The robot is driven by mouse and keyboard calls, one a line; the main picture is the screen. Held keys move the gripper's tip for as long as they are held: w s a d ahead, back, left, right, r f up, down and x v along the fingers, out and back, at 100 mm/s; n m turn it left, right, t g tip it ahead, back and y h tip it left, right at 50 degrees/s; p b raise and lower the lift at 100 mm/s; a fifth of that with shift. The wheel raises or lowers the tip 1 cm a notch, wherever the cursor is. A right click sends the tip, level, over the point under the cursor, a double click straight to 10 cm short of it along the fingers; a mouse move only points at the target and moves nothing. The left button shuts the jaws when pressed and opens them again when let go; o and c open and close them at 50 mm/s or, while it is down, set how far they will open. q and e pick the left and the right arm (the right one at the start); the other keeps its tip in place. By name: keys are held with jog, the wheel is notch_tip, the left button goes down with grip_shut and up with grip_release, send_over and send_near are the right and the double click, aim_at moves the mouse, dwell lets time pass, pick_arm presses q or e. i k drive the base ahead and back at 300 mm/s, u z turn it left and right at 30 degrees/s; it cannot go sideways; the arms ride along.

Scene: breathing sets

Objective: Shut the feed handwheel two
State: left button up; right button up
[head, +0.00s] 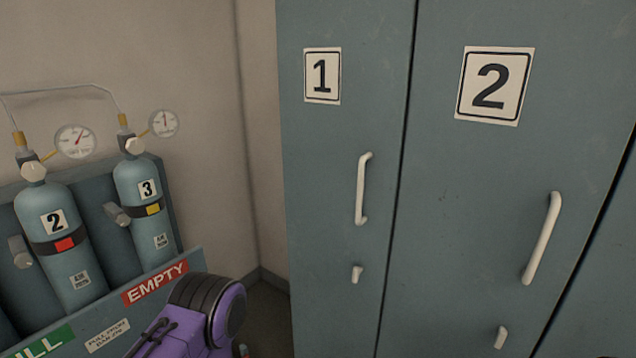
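Cylinder 2 (62,270) is a blue-green bottle with a "2" label and a dark band with a red patch. It stands upright in a rack at the left. A pale round handwheel (33,172) sits at its neck; I cannot tell whether it is open or shut. A round gauge (75,141) is beside it, its reading too small to make out surely. Neither gripper shows. A purple and black link of my own arm is at the bottom, in front of the rack's right end.
Cylinder 3 (140,205), with a yellow patch, its own handwheel (134,145) and gauge (163,123), stands right of cylinder 2. A thin pipe (65,90) joins the tops. The rack's front (190,262) bears an "EMPTY" sign. Closed lockers 1 (330,150) and 2 (460,190) fill the right.

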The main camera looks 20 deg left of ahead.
aim_at(33, 171)
jog(key=u, duration=0.9)
jog(key=i, duration=0.85)
jog(key=u, duration=1)
